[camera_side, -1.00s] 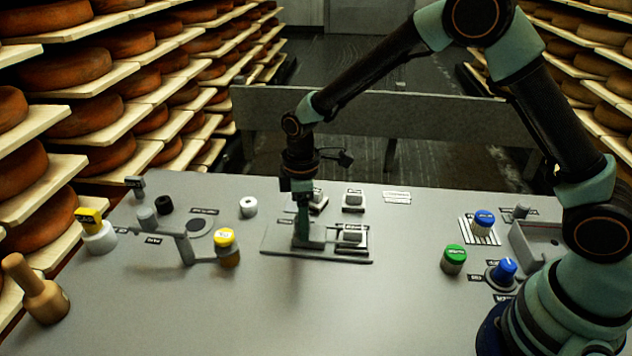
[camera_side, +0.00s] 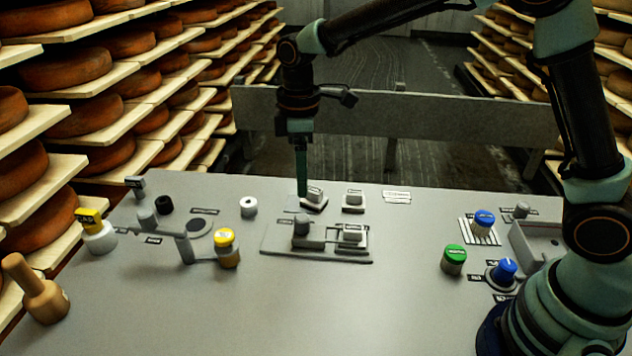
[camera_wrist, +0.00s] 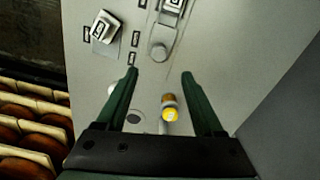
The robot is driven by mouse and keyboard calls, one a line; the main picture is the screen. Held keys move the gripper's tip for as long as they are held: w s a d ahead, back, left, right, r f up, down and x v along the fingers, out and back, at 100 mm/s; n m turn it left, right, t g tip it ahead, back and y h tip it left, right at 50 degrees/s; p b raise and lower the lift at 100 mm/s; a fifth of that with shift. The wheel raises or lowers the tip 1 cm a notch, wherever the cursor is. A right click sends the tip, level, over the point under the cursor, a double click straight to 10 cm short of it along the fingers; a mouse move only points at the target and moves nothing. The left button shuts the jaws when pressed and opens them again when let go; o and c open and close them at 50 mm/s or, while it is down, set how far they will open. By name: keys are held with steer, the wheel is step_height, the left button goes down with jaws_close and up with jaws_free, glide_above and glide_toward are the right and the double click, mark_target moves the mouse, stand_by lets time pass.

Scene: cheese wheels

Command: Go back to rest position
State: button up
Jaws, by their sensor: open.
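My gripper (camera_side: 302,192) hangs pointing down above the back middle of the grey table (camera_side: 370,310). It looks empty. In the wrist view my gripper (camera_wrist: 160,75) shows two green fingers spread apart with nothing between the tips. Below it in the side view is a grey fixture plate (camera_side: 280,245) with a round grey peg (camera_side: 301,226) at its left and a labelled block (camera_side: 352,233) at its right. A small labelled block (camera_side: 314,197) stands just beside the fingertips, tilted. I cannot tell whether the fingers touch it.
A yellow-capped jar (camera_side: 226,250) stands left of the plate. A green-capped jar (camera_side: 453,260), a blue-capped jar (camera_side: 484,222) and a blue knob (camera_side: 503,270) are at the right. A wooden pestle-like piece (camera_side: 38,290) stands front left. The table's front middle is clear.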

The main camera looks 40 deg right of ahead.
steer(key=shift+r, duration=0.3)
steer(key=s+d+r+m+t, duration=0.2)
steer(key=s+d+r+m, duration=0.2)
steer(key=s+d+m, duration=0.1)
steer(key=s+d+r+m+t, duration=0.3)
steer(key=s+d+m, duration=0.3)
steer(key=s+d, duration=0.2)
steer(key=shift+s+r+t, duration=0.3)
steer(key=shift+s+r, duration=0.55)
steer(key=shift+s, duration=0.4)
stand_by(0.3)
